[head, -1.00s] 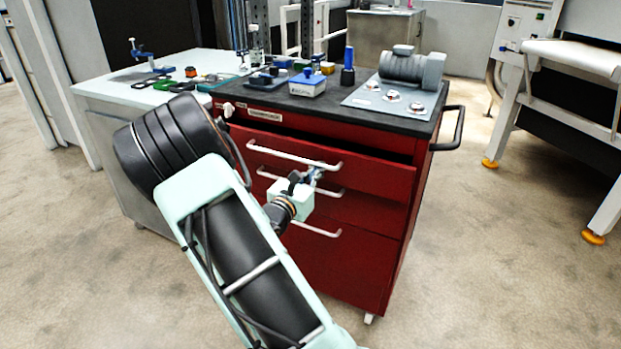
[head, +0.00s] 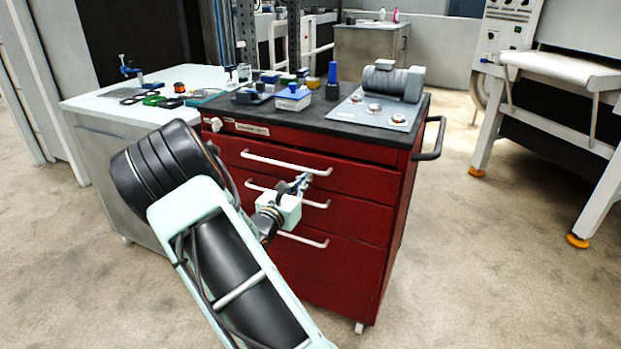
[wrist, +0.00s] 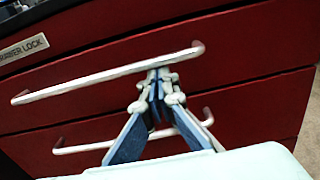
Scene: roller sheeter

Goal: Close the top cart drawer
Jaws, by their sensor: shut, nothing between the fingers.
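The red cart (head: 345,245) stands in front of me with several drawers. Its top drawer (head: 355,176) looks flush with the cart body; no gap shows above its front. The drawer's pale bar handle (head: 285,164) also shows in the wrist view (wrist: 110,74). My gripper (head: 304,178) is shut and empty, at the right part of that handle. In the wrist view my gripper (wrist: 158,75) has its fingertips together at the handle, against or very near the drawer front. I cannot tell whether the tips touch the handle.
The dark cart top (head: 325,118) holds a blue-and-white box (head: 293,98) and a grey roller machine (head: 393,80). A side handle (head: 432,138) sticks out at right. A pale-topped bench (head: 115,98) adjoins at left. The floor at right (head: 480,270) is clear.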

